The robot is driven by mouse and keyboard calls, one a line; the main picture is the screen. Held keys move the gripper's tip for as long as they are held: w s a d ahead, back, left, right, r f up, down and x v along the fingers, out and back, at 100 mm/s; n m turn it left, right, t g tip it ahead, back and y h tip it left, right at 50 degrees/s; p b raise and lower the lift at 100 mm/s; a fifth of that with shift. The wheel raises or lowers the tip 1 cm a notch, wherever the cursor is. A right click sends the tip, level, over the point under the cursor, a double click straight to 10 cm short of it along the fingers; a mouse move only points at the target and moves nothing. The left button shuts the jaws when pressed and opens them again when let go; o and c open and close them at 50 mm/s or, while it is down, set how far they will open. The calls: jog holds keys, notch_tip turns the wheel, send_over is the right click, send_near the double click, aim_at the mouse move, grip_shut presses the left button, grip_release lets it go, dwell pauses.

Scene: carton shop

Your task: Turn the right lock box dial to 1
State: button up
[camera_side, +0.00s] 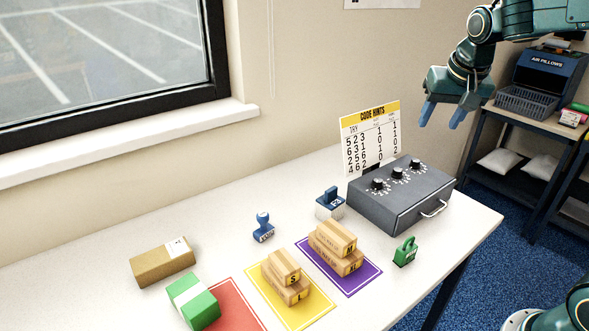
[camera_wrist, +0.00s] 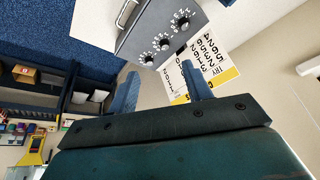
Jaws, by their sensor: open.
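The grey lock box (camera_side: 400,205) sits at the right end of the table, with a silver handle on its front. Three black dials with white markings are in a row on its top. The right dial (camera_side: 416,165) is the farthest of the three in the side view and the nearest to my fingers in the wrist view (camera_wrist: 147,60). Its setting is too small to read. My gripper (camera_side: 442,114) is open and empty, above and to the right of the box, clear of the dials. Its two blue fingers also show in the wrist view (camera_wrist: 162,80).
A code hints card (camera_side: 371,135) stands behind the box. Stacked small cartons (camera_side: 336,247) are on coloured mats. A shelf unit with a blue machine (camera_side: 548,75) stands right.

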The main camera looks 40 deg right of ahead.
aim_at(416, 160)
jog(key=w+d+f+m+g+h, duration=0.1)
jog(key=w+d+f+m+g, duration=0.1)
jog(key=w+d+f+m, duration=0.3)
jog(key=w+d+f, duration=0.3)
jog(key=w+d, duration=0.2)
jog(key=d, duration=0.2)
jog(key=shift+w+f+m+h, duration=0.3)
jog(key=shift+w+m, duration=0.1)
jog(key=shift+d+f, duration=0.1)
jog(key=shift+d, duration=0.05)
jog(key=x, duration=1.3)
jog(key=shift+f, duration=0.25)
jog(key=c, duration=1)
